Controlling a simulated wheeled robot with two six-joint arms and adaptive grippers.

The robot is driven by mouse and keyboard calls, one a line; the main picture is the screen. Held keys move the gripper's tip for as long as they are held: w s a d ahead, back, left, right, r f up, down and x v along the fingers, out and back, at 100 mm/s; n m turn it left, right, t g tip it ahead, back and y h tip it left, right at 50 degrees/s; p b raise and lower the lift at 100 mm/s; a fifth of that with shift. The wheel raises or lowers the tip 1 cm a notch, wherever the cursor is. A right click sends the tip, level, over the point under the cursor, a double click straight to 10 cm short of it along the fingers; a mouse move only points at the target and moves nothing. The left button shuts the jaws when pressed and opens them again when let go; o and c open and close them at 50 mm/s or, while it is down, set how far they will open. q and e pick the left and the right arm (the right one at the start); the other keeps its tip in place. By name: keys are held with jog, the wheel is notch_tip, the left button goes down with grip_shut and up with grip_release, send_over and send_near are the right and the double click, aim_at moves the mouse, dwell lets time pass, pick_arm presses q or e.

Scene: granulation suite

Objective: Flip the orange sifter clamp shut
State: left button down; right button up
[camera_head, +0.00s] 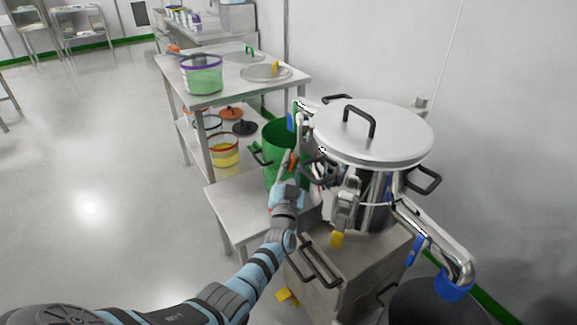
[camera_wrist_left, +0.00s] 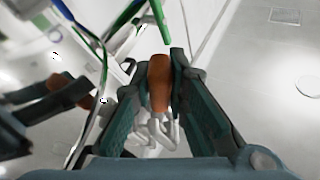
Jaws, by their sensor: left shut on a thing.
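The steel sifter (camera_head: 372,125) stands at the right in the head view, with a domed lid and black handles. The orange clamp handle (camera_head: 291,160) is on its left side, mostly covered by my left gripper (camera_head: 288,172). In the left wrist view the orange clamp handle (camera_wrist_left: 160,82) lies between the two dark fingers of my left gripper (camera_wrist_left: 163,60), with its pale metal linkage below it. The gripper is shut on this handle. How far the clamp stands open is hidden. My right gripper is in neither view.
A green bucket (camera_head: 285,138) is close behind my left gripper. A steel table (camera_head: 240,68) holds a purple-rimmed tub (camera_head: 202,78). A chrome pipe (camera_head: 440,245) with a blue end bends down at the sifter's right. The floor (camera_head: 80,180) at left is clear.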

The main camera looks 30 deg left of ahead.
pick_arm(q)
jog(key=shift+d+f+n, duration=0.2)
jog(key=shift+n, duration=0.3)
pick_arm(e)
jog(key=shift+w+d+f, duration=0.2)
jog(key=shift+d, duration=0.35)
pick_arm(q)
jog(key=shift+w, duration=0.1)
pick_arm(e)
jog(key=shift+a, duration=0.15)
pick_arm(q)
jog(key=c, duration=1.8)
grip_release()
jog(key=shift+c, duration=0.2)
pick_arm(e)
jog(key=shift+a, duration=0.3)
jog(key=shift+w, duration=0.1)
pick_arm(q)
jog(key=v, duration=1.1)
jog(key=shift+s+d, duration=0.25)
jog(key=shift+s, duration=0.1)
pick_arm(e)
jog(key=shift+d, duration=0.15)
pick_arm(q)
jog(key=shift+f, duration=0.15)
